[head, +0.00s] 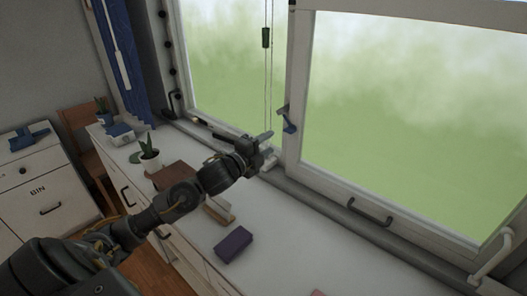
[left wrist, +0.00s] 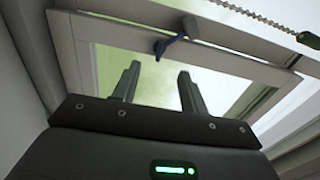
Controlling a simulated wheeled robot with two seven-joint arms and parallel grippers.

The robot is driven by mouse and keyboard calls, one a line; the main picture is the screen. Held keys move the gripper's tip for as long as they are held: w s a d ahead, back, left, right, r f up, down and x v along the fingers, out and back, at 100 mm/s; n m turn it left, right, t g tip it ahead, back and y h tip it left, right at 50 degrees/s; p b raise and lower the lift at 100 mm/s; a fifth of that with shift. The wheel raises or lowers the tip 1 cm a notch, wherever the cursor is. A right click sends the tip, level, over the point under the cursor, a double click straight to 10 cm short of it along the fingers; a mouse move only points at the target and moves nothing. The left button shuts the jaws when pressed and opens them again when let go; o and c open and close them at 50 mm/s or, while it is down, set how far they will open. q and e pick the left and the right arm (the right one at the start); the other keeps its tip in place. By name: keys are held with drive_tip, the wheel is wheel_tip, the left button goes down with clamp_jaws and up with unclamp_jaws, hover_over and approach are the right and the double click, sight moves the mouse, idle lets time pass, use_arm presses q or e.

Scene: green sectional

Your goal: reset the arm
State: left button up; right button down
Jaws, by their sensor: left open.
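My left arm reaches in from the lower left in the head view, over a white counter (head: 290,262) below a window. My left gripper (head: 268,144) is open, near the window sill and just left of a blue window handle (head: 289,124). In the left wrist view its two fingers (left wrist: 157,88) stand apart with nothing between them. The blue handle (left wrist: 168,45) shows beyond the fingers on the window frame (left wrist: 215,57); the fingers look apart from it. My right gripper is not in view.
On the counter are a purple box (head: 233,244), a brown box (head: 172,175) and a potted plant (head: 150,157). A cord with a dark toggle (head: 265,38) hangs by the window. A white bin cabinet (head: 43,198) stands at left. The counter's right part is mostly clear.

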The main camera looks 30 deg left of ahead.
use_arm(q)
drive_tip(key=shift+s, duration=0.7)
